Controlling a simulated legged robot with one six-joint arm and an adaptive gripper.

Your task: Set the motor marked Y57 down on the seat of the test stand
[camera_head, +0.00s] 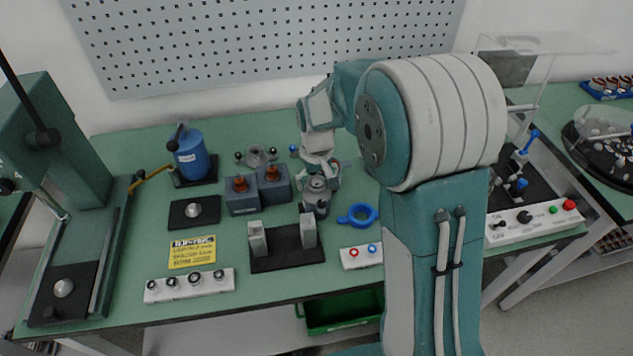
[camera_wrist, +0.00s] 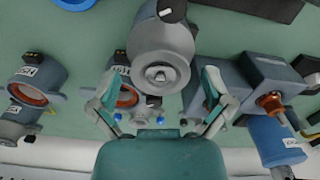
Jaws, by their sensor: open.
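A grey motor (camera_head: 316,196) stands on the table in the head view, below my gripper (camera_head: 318,172). In the wrist view the same grey motor (camera_wrist: 161,62) shows its shaft end between the two fingers of my gripper (camera_wrist: 160,100). The fingers are open, one on each side, and I cannot tell whether they touch it. No Y57 mark is legible. The test stand (camera_head: 530,215), apparently the rig with a control panel, is at the right, partly hidden by my arm.
Two grey boxes with orange terminals (camera_head: 257,190) stand close left of the motor. A blue ring (camera_head: 358,215) lies right of it. A black base with two grey posts (camera_head: 287,262) is in front. A blue cylinder (camera_head: 191,158) stands farther left. A clear guard (camera_head: 545,44) overhangs the right rig.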

